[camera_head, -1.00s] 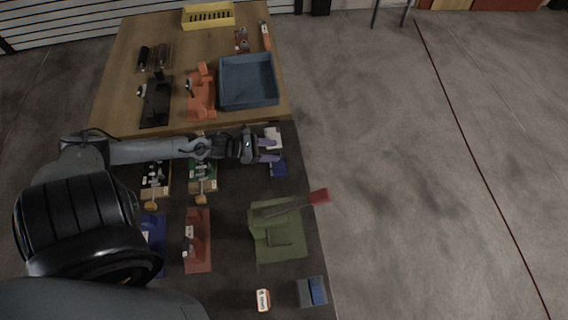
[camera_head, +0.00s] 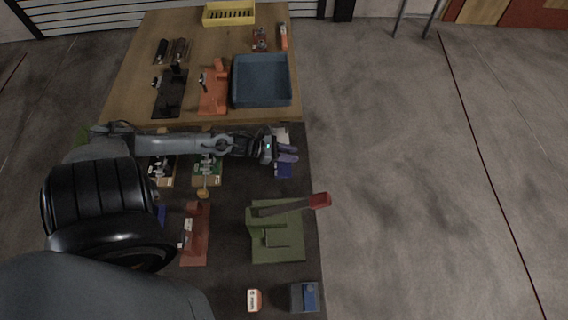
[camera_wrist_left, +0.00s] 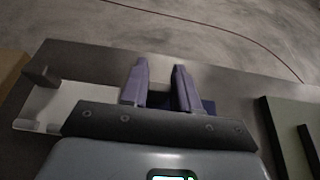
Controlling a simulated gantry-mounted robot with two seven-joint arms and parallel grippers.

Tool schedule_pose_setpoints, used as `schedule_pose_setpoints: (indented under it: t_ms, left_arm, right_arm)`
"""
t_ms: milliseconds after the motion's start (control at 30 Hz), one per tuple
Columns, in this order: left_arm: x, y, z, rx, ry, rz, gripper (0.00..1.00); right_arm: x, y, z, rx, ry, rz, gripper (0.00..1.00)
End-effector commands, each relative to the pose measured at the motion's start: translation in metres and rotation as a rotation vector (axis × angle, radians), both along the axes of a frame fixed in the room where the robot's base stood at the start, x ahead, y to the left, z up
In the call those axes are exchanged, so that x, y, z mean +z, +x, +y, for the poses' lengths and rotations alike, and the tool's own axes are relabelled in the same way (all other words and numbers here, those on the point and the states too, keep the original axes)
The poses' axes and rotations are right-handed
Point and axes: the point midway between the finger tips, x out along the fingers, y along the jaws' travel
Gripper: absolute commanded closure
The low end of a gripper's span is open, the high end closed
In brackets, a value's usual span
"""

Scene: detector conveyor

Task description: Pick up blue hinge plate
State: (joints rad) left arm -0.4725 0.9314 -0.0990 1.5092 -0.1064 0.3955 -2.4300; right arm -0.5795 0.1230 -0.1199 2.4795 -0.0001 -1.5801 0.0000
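The blue hinge plate (camera_head: 284,171) lies on the dark table near its right edge, partly covered by my left gripper. My left gripper (camera_head: 289,153) reaches in from the left, just over the far part of the plate. Its two purple fingers stand apart, with no object clearly held between them. In the left wrist view the fingers (camera_wrist_left: 160,70) point toward the table edge, and a bit of the blue plate (camera_wrist_left: 208,106) shows beside the right finger. Whether the fingers touch the plate cannot be told. My right gripper is not in view.
A white part (camera_head: 282,134) lies close beside the gripper on the far side. A green fixture (camera_head: 262,249) with a red-handled lever stands nearer. A blue bin (camera_head: 262,101) stands on the wooden table. Green and red fixtures lie left and below my arm.

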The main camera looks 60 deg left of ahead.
Motion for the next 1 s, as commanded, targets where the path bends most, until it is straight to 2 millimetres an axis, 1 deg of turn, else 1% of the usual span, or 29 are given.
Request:
schedule_pose_setpoints:
  t_ms: [33, 133, 433, 567, 767, 867, 900, 1000]
  left_arm:
    - [0.0, 0.0, 0.0, 0.0, 0.0, 0.0, 0.84]
    - [0.0, 0.0, 0.0, 0.0, 0.0, 0.0, 1.0]
    - [0.001, 0.0, 0.0, 0.0, 0.0, -0.002, 1.0]
    - [0.005, 0.0, 0.0, -0.001, 0.001, -0.002, 1.0]
    - [0.022, 0.0, 0.0, -0.003, 0.002, 0.0, 1.0]
    - [0.04, 0.0, 0.0, -0.005, 0.002, 0.0, 1.0]
    - [0.046, -0.002, -0.002, -0.005, 0.001, 0.002, 1.0]
    - [0.056, -0.017, -0.016, -0.004, -0.002, 0.004, 1.0]
  right_arm:
    - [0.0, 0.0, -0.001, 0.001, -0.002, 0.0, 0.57]
    - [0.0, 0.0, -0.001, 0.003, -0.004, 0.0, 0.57]
    - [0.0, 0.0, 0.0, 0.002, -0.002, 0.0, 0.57]
    - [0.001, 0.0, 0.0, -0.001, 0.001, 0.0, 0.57]
    - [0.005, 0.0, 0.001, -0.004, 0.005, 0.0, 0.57]
    - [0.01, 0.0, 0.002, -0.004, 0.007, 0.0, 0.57]
    - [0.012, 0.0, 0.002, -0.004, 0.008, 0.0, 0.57]
    - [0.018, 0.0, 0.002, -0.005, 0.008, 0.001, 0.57]
